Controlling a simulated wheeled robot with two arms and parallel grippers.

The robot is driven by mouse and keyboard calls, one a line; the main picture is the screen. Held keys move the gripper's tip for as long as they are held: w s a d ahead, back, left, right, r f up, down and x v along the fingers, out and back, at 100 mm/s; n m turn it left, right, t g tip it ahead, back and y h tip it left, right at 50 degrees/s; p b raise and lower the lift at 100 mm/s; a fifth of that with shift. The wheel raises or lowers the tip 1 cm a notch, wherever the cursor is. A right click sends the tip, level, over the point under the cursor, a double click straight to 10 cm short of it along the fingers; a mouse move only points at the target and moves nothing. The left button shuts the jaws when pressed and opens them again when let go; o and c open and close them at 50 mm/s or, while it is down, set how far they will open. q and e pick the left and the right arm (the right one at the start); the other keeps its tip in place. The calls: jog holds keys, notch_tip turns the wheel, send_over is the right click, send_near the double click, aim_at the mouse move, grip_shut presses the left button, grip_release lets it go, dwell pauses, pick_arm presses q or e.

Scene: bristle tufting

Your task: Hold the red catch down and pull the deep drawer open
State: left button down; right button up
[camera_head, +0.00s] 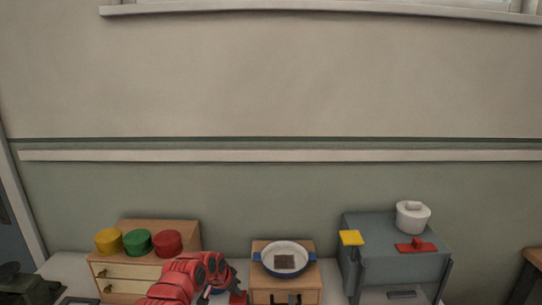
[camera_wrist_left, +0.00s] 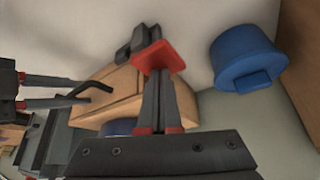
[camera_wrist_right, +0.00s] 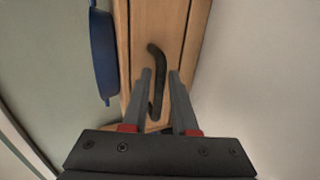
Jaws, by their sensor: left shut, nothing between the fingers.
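The wooden cabinet (camera_head: 262,280) stands at the bottom centre of the head view, its drawer front showing a dark handle (camera_head: 285,298). The red catch (camera_head: 238,298) sticks out at its left side. In the left wrist view, my left gripper (camera_wrist_left: 158,80) is shut and empty, its fingertips at the catch's red plate (camera_wrist_left: 165,56). I cannot tell whether the catch is pressed down. In the right wrist view, my right gripper (camera_wrist_right: 160,74) is open, with its fingers on either side of the handle (camera_wrist_right: 156,60). The drawer looks closed.
A blue-rimmed pan (camera_head: 270,261) sits on the cabinet. A blue round container (camera_wrist_left: 243,56) stands near the left gripper. A small drawer chest (camera_head: 155,270) with coloured lids is at left; a grey cabinet (camera_head: 395,270) with a white pot (camera_head: 412,220) is at right.

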grip_shut()
jog(key=shift+s, duration=0.15)
jog(key=shift+s+f, duration=0.1)
jog(key=shift+s, duration=2.3)
jog(key=o, duration=0.6)
grip_release()
